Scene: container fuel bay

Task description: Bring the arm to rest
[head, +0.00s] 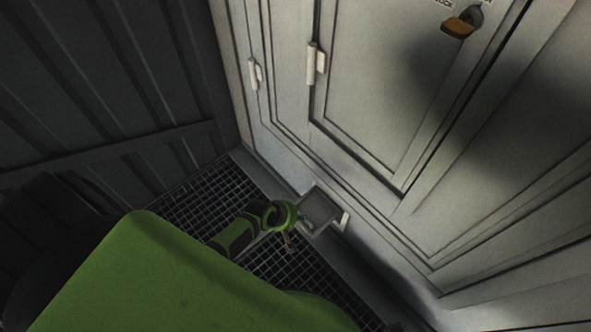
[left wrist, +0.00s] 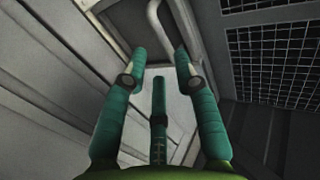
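My left gripper (head: 287,228) shows small and dark in the head view, low over the floor grating and near the foot of the pale cabinet. In the left wrist view its teal fingers (left wrist: 160,60) stand well apart with nothing held between them. A third, narrower teal part stands between them. In the head view my green body covers the lower left. My right gripper is not in view.
Dark ribbed wall (head: 95,80) stands left. Grating (head: 205,190) covers the floor. A bent pale pipe (left wrist: 154,22) shows beyond the fingers.

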